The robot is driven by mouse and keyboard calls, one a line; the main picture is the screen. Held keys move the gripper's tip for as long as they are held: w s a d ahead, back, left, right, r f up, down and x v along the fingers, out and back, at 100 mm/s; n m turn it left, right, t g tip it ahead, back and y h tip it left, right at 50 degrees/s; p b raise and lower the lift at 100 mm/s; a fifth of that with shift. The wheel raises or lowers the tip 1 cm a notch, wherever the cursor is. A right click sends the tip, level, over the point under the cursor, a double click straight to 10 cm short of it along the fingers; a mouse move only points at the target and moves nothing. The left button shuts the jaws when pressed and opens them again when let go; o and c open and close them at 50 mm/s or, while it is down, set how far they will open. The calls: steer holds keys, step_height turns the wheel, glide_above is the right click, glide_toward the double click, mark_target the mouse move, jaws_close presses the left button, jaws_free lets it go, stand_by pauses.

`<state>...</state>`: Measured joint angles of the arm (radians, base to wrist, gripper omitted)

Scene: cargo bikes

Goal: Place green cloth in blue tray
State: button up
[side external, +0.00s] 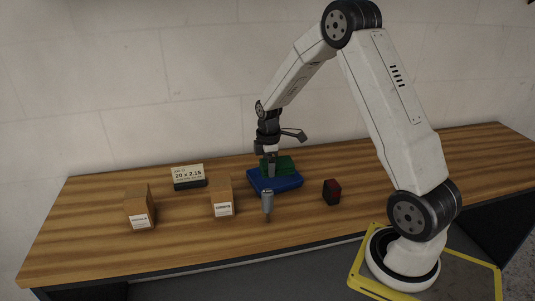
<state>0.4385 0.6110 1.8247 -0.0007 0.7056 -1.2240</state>
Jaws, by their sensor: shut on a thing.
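The green cloth (285,163) is at the blue tray (277,185), in the middle of the wooden table. It shows above the tray's far part; I cannot tell whether it rests in the tray or is held just over it. My gripper (270,168) points down at the cloth and is shut on it. The fingers hide part of the cloth and of the tray.
Two cardboard boxes (140,208) (222,197) and a sign reading 20 x 2.15 (188,176) stand to the left. A grey tool (267,204) stands just in front of the tray. A black and red object (332,192) is to its right. The table's far right is clear.

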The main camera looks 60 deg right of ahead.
mark_target(267, 182)
steer(key=shift+w+d+f, duration=0.1)
steer(key=shift+w+f, duration=0.15)
steer(key=shift+w+f, duration=0.25)
steer(key=shift+f, duration=0.15)
steer(key=shift+d+f, duration=0.1)
steer(key=shift+f, duration=1.35)
steer(key=shift+f, duration=0.15)
steer(key=o, duration=1)
steer(key=shift+c, duration=0.2)
step_height(267, 182, up, 12)
steer(key=shift+r, duration=0.2)
